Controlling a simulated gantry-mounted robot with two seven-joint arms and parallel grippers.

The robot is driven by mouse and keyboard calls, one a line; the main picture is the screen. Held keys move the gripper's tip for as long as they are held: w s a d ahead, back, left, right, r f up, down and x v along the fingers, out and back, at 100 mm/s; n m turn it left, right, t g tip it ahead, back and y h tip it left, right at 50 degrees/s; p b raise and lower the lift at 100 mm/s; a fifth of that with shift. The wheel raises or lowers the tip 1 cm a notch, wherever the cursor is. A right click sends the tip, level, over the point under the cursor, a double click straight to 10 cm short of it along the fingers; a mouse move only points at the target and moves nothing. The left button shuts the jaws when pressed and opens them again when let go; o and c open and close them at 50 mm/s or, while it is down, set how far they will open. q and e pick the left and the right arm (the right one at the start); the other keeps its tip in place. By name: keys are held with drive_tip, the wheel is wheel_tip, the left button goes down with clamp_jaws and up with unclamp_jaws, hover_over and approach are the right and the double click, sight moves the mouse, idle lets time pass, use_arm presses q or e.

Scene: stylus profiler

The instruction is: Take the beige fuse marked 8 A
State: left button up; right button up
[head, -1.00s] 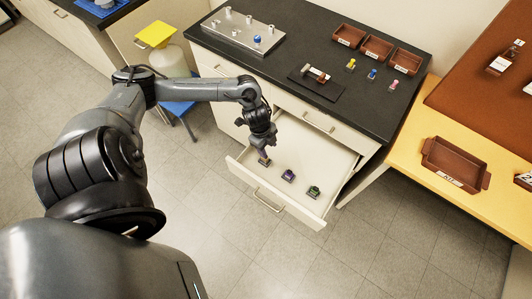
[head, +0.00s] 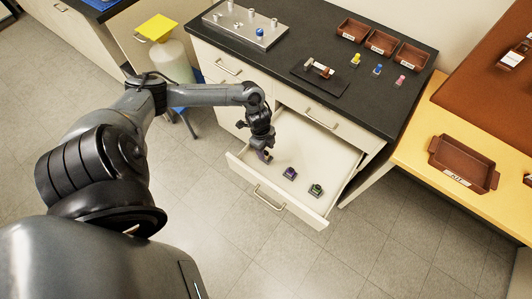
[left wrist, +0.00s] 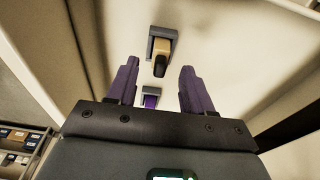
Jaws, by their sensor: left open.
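My left gripper (head: 264,155) hangs over the open white drawer (head: 330,165). A purple fuse (head: 290,173) and a green fuse (head: 315,190) stand in the drawer to the right. The purple one (left wrist: 150,101) also shows between the fingers.
The drawer walls surround the fuses, with bare floor in the drawer's right part. On the black counter (head: 320,30) are brown trays (head: 382,42), a metal block with pegs (head: 245,26), a dark stand (head: 320,76) and small coloured pieces. Another brown tray (head: 464,163) is on the yellow table.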

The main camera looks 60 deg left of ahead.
use_arm(q)
drive_tip(key=shift+d+f, duration=0.2)
drive_tip(key=shift+f, duration=1.05)
clamp_jaws()
drive_tip(key=shift+r, duration=0.25)
